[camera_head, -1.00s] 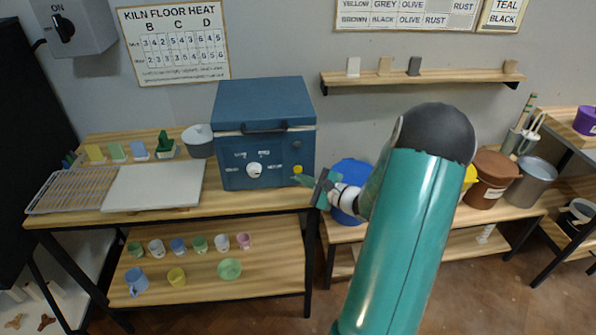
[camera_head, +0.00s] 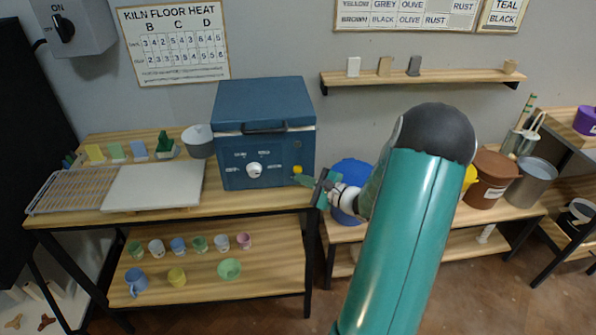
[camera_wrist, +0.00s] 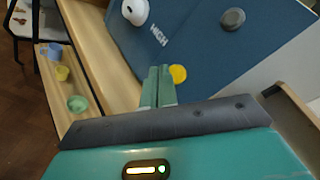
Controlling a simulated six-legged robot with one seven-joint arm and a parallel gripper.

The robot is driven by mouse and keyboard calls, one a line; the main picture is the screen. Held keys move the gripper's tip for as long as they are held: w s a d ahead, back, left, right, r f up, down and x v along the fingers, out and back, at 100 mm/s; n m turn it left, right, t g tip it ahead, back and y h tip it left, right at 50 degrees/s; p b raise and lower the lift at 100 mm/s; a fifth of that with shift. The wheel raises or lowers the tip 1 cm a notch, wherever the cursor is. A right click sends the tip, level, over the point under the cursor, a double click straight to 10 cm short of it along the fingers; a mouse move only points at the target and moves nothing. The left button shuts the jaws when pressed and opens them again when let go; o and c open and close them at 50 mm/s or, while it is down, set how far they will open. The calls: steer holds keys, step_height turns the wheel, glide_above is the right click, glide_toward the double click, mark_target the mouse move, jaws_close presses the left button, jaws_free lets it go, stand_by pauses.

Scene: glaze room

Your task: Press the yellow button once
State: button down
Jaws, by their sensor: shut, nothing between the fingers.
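The yellow button (camera_head: 297,170) is on the front of the blue kiln (camera_head: 230,175), to the right of a white dial (camera_head: 254,170). In the wrist view the yellow button (camera_wrist: 178,74) shows just right of the fingertips. In the wrist view the closed green fingers (camera_wrist: 159,72) end beside the button. I cannot tell whether the tips touch the button or the panel.
The kiln stands on a wooden table with a white board (camera_head: 153,186) and a wire rack (camera_head: 72,190) to its left. Small cups sit on the lower shelf (camera_head: 205,280). A blue bucket (camera_head: 349,172) stands right of the kiln, near my arm.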

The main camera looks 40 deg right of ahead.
steer(key=shift+w, duration=0.1)
steer(key=shift+w+d, duration=0.25)
steer(key=shift+w+d, duration=0.25)
steer(key=shift+w, duration=0.1)
stand_by(1.0)
steer(key=shift+s, duration=0.1)
steer(key=shift+s+a, duration=0.5)
steer(key=shift+s, duration=0.1)
steer(key=shift+s, duration=0.1)
steer(key=s+a, duration=0.1)
steer(key=s, duration=0.1)
steer(key=s+a, duration=0.1)
steer(key=s, duration=0.1)
steer(key=shift+a, duration=0.4)
stand_by(0.8)
